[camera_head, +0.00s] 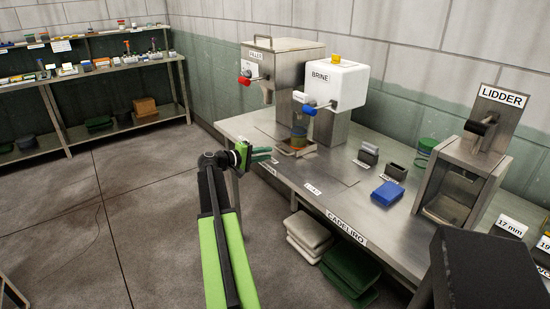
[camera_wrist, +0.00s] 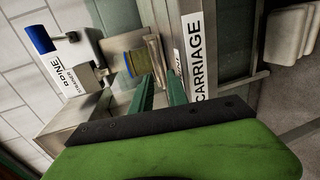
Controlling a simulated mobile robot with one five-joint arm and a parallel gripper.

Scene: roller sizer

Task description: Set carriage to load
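The carriage (camera_head: 305,151) is a metal holder on the steel bench, below the white BRINE unit (camera_head: 337,82). A jar (camera_head: 299,136) with a yellow-orange band stands in or at it. In the wrist view the jar (camera_wrist: 138,66) is beside a tan upright plate (camera_wrist: 155,52), and a CARRIAGE label (camera_wrist: 195,55) is on the bench edge. My gripper (camera_head: 268,155) is in front of the carriage, with green fingers pointing toward it. In the wrist view the fingers (camera_wrist: 160,90) are apart with nothing between them. Whether they touch the plate I cannot tell. Small bench labels are unreadable.
The FILLER unit (camera_head: 279,65) stands left of BRINE. Metal blocks (camera_head: 367,155), a blue block (camera_head: 387,193) and the LIDDER press (camera_head: 462,180) stand to the right. Sacks (camera_head: 307,233) lie below the bench. Loaded shelves (camera_head: 90,95) stand at left; the floor between is clear.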

